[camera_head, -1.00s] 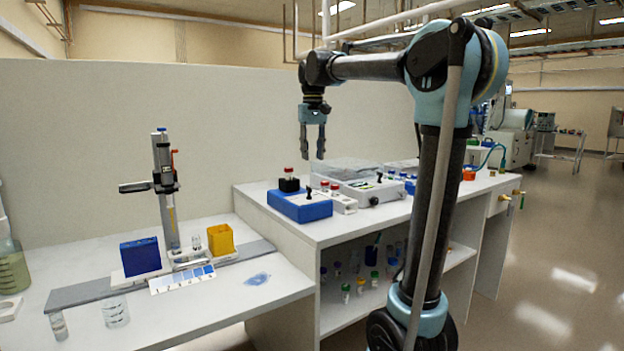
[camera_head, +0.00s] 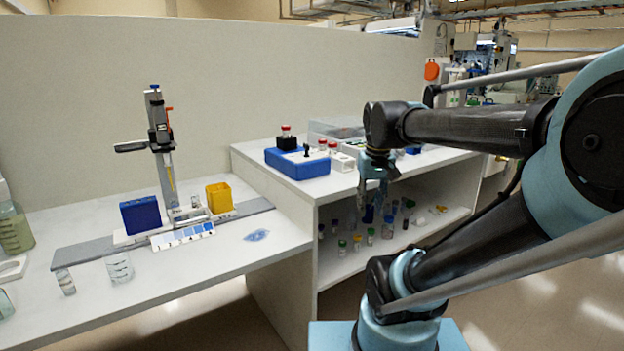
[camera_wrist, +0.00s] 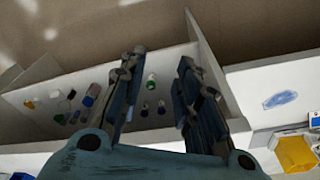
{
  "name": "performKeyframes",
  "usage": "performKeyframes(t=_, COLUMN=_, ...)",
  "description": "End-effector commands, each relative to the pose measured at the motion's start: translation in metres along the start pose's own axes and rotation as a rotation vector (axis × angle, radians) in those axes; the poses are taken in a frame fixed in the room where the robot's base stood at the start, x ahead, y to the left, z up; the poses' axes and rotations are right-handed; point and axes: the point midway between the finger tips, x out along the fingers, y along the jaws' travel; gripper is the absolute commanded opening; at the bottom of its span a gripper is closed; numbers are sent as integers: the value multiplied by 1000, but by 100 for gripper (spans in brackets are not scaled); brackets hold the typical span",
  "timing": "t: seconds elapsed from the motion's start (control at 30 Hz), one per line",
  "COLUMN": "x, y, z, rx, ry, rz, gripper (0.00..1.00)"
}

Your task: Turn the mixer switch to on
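The mixer looks to be the blue box (camera_head: 297,163) on the raised bench in the head view. A small black upright knob (camera_head: 306,150), apparently its switch, stands on its pale top panel. A black holder with a red-capped vial (camera_head: 286,138) is at its back. My gripper (camera_head: 371,205) hangs pointing down, right of the mixer and lower than its top, in front of the open shelf. In the wrist view my gripper (camera_wrist: 161,58) has its fingers apart with nothing between them. I cannot make out the mixer in the wrist view. The switch's setting is too small to read.
Red-capped vials (camera_head: 333,147) stand right of the mixer, with a clear-lidded device (camera_head: 335,128) behind. Small capped bottles (camera_head: 357,243) stand on the shelf below. The lower bench holds a yellow bin (camera_head: 219,198), a blue rack (camera_head: 140,215) and a stand (camera_head: 162,150).

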Motion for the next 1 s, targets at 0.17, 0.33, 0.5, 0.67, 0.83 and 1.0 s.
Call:
performKeyframes(t=0.17, x=53, y=13, z=51, rx=35, ry=25, rz=8, gripper=30)
performKeyframes(t=0.33, x=91, y=19, z=82, rx=55, ry=43, rz=15, gripper=30)
performKeyframes(t=0.5, x=106, y=20, z=95, rx=63, ry=50, rz=18, gripper=30)
performKeyframes(t=0.67, x=84, y=18, z=78, rx=52, ry=44, rz=15, gripper=30)
performKeyframes(t=0.83, x=31, y=11, z=32, rx=26, ry=23, rz=7, gripper=30)
performKeyframes(t=1.0, x=-24, y=-1, z=-19, rx=-5, ry=0, rz=-1, gripper=30)
